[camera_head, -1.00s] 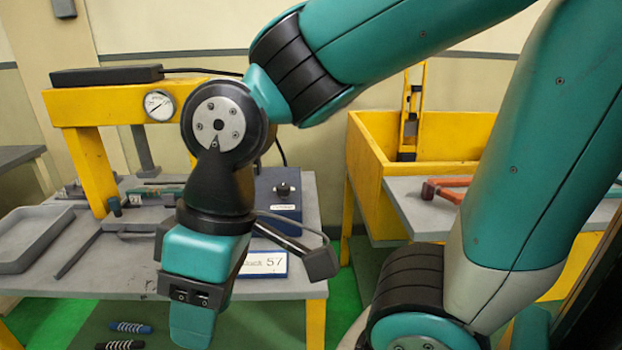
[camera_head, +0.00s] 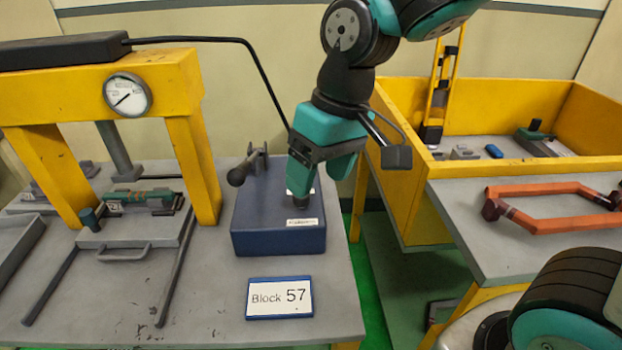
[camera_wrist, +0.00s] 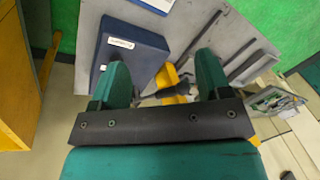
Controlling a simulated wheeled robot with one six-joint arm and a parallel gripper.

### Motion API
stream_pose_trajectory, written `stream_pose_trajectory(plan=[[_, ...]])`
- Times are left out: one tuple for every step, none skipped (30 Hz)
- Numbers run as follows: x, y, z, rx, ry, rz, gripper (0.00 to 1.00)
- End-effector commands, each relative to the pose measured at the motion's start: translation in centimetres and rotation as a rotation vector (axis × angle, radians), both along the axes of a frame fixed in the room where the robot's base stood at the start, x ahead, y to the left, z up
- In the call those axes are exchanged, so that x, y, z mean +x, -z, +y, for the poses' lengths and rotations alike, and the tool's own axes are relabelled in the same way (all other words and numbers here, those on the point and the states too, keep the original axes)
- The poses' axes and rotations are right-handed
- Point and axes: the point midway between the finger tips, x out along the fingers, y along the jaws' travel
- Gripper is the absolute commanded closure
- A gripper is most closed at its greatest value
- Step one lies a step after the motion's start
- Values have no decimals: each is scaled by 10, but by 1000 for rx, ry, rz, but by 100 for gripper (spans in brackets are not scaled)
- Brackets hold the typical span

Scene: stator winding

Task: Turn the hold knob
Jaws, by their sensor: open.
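The blue control box (camera_head: 262,222) stands on the grey bench, with a small white label (camera_head: 302,221) on its front edge, too small to read. A small dark knob (camera_head: 300,201) shows on its top, partly hidden by my gripper. My gripper (camera_head: 320,178) is open, tilted down over the right part of the box, with one finger close by the knob; I cannot tell if they touch.
A black lever (camera_head: 246,165) stands at the box's back left. A yellow press frame (camera_head: 195,165) with a gauge (camera_head: 127,95) is at left. A "Block 57" sign (camera_head: 280,298) lies in front. A yellow bin (camera_head: 400,195) and orange handle frame (camera_head: 560,208) are at right.

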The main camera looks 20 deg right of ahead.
Motion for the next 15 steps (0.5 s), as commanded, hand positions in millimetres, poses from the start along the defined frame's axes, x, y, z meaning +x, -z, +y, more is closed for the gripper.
stream_pose_trajectory(plan=[[33, -12, -4, -34, 62, 20, 29], [51, -12, -6, -54, 99, 26, 29], [73, -10, -10, -79, 149, 34, 29], [89, -9, -13, -99, 184, 41, 29], [104, -6, -16, -116, 219, 47, 29], [122, -2, -20, -139, 260, 53, 29], [133, 2, -23, -153, 290, 57, 29], [144, 5, -26, -167, 316, 61, 29], [156, 11, -29, -184, 349, 64, 29], [164, 14, -31, -193, 369, 67, 29], [170, 17, -33, -203, 387, 70, 29], [177, 21, -35, -212, 405, 72, 29], [181, 24, -36, -219, 418, 73, 29], [184, 26, -37, -223, 427, 74, 29], [187, 29, -38, -228, 437, 75, 29]])
